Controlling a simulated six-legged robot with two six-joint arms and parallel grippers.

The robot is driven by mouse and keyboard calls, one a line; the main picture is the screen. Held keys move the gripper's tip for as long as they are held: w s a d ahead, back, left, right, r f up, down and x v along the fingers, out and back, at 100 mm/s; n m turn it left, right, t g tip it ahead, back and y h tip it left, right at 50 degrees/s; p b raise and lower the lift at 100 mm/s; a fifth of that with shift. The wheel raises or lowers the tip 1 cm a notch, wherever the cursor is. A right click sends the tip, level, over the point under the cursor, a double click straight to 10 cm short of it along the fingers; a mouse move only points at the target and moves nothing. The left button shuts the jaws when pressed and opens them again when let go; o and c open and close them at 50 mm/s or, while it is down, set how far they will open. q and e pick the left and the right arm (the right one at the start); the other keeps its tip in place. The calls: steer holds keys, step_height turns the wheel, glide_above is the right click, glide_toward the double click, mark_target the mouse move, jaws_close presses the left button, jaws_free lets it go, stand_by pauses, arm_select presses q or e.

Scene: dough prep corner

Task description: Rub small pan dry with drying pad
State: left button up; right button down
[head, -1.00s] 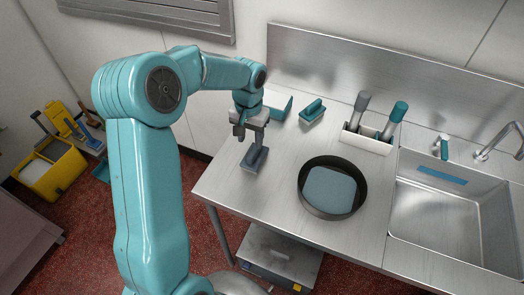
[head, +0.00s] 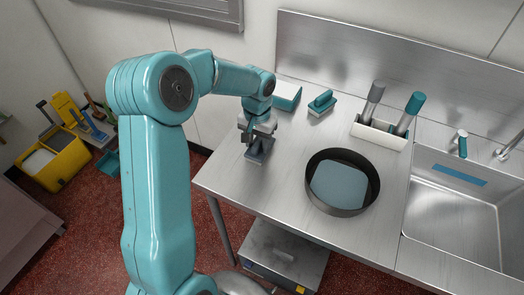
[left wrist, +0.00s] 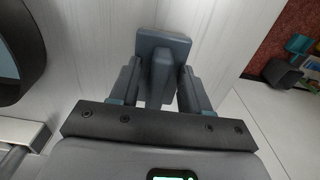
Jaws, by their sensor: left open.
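The small pan (head: 372,195) is dark and round and stands on the steel worktop, with a flat blue-grey rounded patch (head: 340,186) on its inside bottom. I cannot tell whether that patch is wet film or cloth. A blue-grey pad with an upright grip, which I take as the drying pad (head: 256,158), lies on the worktop left of the pan. My left gripper (head: 259,142) is low over the pad. In the left wrist view, its open fingers (left wrist: 160,88) stand on either side of the grip of the pad (left wrist: 163,43). My right gripper is out of view.
A teal-handled brush or scrubber (head: 321,104) and a teal-and-white box (head: 286,95) stand behind. A white caddy (head: 379,134) holds two handled tools. The sink (head: 450,215) is at the right. The worktop between pad and pan is clear.

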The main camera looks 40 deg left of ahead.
mark_target(258, 141)
arm_select(q)
steer(key=shift+s+d+f, duration=0.15)
jaws_close()
steer(key=shift+w+r+p, duration=0.2)
steer(key=shift+r+p, duration=0.55)
step_height(258, 141, up, 2)
steer(key=shift+s+r+p, duration=0.15)
steer(key=shift+p, duration=0.5)
steer(key=shift+r, duration=0.15)
